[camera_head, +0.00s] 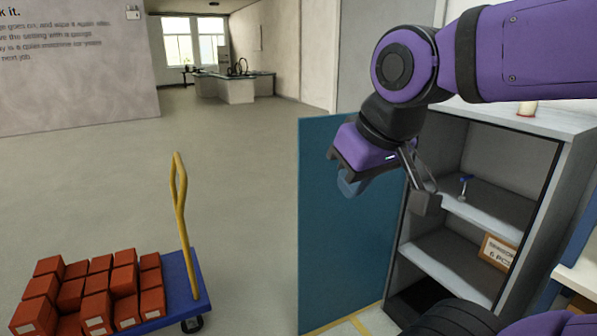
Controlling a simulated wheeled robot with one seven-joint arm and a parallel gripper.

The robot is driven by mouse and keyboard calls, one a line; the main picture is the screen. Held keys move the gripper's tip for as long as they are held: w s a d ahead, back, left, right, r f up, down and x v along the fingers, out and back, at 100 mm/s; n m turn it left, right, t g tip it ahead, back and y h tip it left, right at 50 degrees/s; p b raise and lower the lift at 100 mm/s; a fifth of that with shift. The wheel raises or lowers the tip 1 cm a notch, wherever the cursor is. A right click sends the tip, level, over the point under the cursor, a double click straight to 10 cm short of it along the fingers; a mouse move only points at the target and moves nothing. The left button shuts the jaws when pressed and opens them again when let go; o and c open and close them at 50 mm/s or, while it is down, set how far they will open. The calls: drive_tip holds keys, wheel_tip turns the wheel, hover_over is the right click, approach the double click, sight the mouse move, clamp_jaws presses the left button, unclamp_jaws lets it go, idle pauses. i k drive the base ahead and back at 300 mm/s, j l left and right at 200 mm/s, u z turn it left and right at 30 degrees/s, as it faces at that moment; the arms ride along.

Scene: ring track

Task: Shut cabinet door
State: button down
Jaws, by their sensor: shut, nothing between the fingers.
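The cabinet (560,122) stands at the right with its front open. It is grey, and its shelves show inside. Its blue door (345,255) stands wide open at the left of the opening, with its flat face in view. My gripper (352,185), on my purple arm, is shut and empty. It overlaps the upper right part of the door in the picture. I cannot tell whether it touches the door. My arm hides the door's upper right part and some of the cabinet's upper left.
A blue trolley (180,285) with a yellow handle carries several red boxes at the lower left. Grey floor (240,170) is clear left of the door.

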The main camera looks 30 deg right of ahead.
sight(345, 245)
drive_tip(key=i+z, duration=0.2)
drive_tip(key=i, duration=0.25)
drive_tip(key=i+j+z, duration=0.2)
drive_tip(key=i, duration=0.2)
drive_tip(key=i+j+z, duration=0.15)
drive_tip(key=i, duration=0.25)
drive_tip(key=i+j+z, duration=0.2)
drive_tip(key=i, duration=0.2)
drive_tip(key=i+j+z, duration=0.65)
drive_tip(key=k, duration=0.25)
